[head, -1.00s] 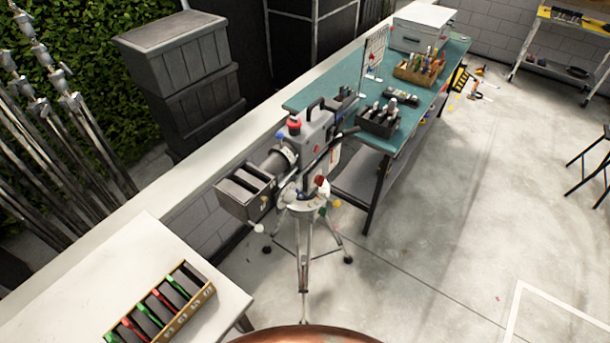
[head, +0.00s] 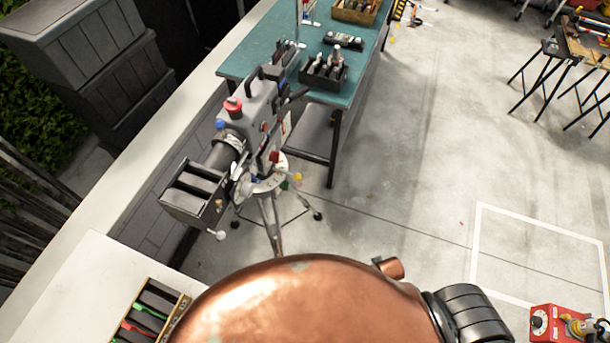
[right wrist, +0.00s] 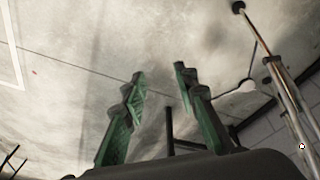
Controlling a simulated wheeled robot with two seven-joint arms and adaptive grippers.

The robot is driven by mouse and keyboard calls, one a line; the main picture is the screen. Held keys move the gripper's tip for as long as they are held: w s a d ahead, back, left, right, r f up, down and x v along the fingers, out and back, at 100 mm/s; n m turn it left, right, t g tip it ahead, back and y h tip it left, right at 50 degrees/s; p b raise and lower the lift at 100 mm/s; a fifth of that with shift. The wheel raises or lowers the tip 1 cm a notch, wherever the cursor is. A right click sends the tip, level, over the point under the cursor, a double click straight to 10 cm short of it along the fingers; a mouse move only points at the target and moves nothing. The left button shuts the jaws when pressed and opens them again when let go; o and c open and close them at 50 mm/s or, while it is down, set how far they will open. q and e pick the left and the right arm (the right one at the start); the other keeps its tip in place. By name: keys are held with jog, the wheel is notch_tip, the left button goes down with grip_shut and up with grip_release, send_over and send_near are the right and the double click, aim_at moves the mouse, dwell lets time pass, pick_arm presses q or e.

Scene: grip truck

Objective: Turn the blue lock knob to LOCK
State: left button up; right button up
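A grey film camera (head: 262,98) stands on a tripod (head: 272,222) left of centre in the head view. A small blue knob (head: 220,124) shows on the camera's near side, below a red knob (head: 233,104). I cannot read any LOCK marking or tell which way the blue knob is turned. My right gripper (right wrist: 160,72) shows in the right wrist view, its two green fingers apart with nothing between them. Tripod legs (right wrist: 285,80) stand to the right of it, apart from the fingers. Neither gripper shows in the head view.
A teal workbench (head: 257,39) with a black holder (head: 324,74) stands behind the camera. A white table (head: 83,276) with a wooden tray (head: 181,306) is at the lower left. A red device (head: 543,324) is at the lower right.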

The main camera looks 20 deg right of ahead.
notch_tip(320, 180, up, 12)
jog(key=w, duration=0.2)
jog(key=n+t+y, duration=0.8)
jog(key=n+y, duration=0.7)
jog(key=n, duration=0.1)
send_near(259, 182)
jog(key=x, duration=0.2)
jog(key=p+x, duration=0.3)
jog(key=x, duration=0.3)
jog(key=shift+w+a+r, duration=0.15)
jog(key=shift+a+r, duration=0.05)
jog(key=shift+a, duration=0.05)
jog(key=shift+w+a+f, duration=0.1)
jog(key=shift+w+a, duration=0.2)
jog(key=shift+a, duration=0.1)
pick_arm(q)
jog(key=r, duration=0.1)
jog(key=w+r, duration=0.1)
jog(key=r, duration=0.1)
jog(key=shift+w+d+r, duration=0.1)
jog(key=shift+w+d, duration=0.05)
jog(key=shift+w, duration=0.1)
